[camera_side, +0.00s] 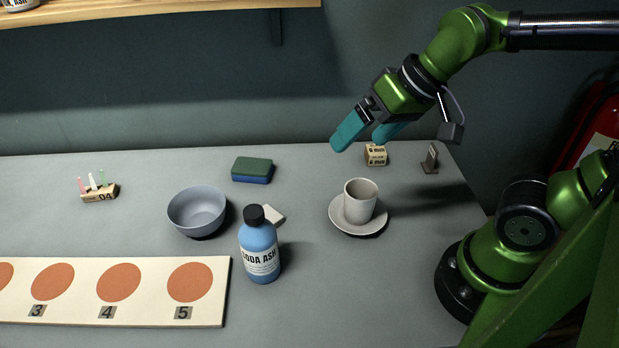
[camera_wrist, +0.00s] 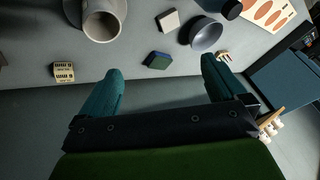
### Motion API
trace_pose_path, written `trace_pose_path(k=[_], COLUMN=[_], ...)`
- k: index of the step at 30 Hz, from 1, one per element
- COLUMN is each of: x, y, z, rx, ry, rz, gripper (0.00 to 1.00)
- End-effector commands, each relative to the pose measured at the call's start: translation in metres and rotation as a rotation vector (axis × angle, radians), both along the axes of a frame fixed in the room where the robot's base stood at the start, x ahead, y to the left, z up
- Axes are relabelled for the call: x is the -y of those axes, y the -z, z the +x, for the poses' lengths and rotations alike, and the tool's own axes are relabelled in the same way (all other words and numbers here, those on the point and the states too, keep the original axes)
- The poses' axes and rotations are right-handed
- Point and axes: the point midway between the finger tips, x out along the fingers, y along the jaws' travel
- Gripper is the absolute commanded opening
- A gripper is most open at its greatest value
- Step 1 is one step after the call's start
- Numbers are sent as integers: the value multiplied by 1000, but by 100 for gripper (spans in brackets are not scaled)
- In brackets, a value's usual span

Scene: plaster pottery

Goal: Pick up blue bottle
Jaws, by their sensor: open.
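The blue bottle (camera_side: 260,252) stands upright near the front middle of the table, with a black cap and a white label reading "SODA ASH". In the wrist view only its dark cap end (camera_wrist: 229,9) shows at the top edge. My gripper (camera_side: 362,136) is up above the back right of the table, right of and well away from the bottle. Its teal fingers are apart with nothing between them; the wrist view also shows both fingers (camera_wrist: 163,82).
A cup (camera_side: 360,202) stands on a saucer (camera_side: 343,223) right of the bottle. A grey bowl (camera_side: 197,210) and a pale block (camera_side: 274,215) are close to the bottle. A numbered board (camera_side: 146,311) lies at front left. A green-blue sponge (camera_side: 252,169) lies behind.

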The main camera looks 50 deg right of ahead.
Motion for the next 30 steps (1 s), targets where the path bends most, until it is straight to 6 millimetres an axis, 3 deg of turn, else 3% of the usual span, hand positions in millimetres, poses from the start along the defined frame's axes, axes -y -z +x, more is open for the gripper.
trace_pose_path(k=[6,12,15,18,22,26,30], x=[-73,-146,-171,-179,-176,-174,-174], y=[-8,-8,-11,-21,-33,-17,13], z=[45,74,82,88,87,83,83], rx=[-194,-354,-410,-437,-460,-481,-482], ry=[-225,-343,-348,-317,-274,-267,-267], rz=[-101,-226,-275,-296,-298,-300,-300], gripper=[98,98,98,98,98,98,98])
